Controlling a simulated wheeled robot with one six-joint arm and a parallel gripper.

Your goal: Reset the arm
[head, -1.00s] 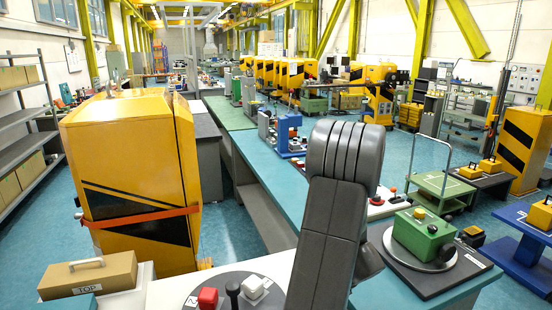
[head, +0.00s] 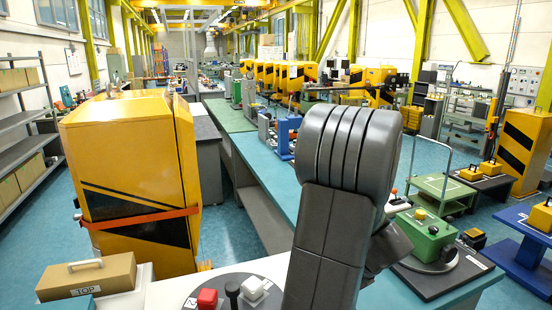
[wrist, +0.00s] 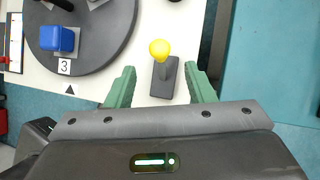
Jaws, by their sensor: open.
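In the wrist view my gripper (wrist: 159,68) is open, with its two green fingers apart. A small lever with a yellow knob (wrist: 159,48) and a dark base (wrist: 164,80) stands in the gap between the fingers. I see no finger closed on it. To its left is a dark round turntable (wrist: 98,48) with a blue block (wrist: 57,39) and a tag marked 3. In the head view my grey arm fills the middle and my gripper is hidden. The turntable (head: 216,284) shows there in part, with a red block (head: 207,299).
A tan box marked TOP (head: 87,277) sits at the front left. A yellow cabinet (head: 132,170) with an orange strap stands behind it.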

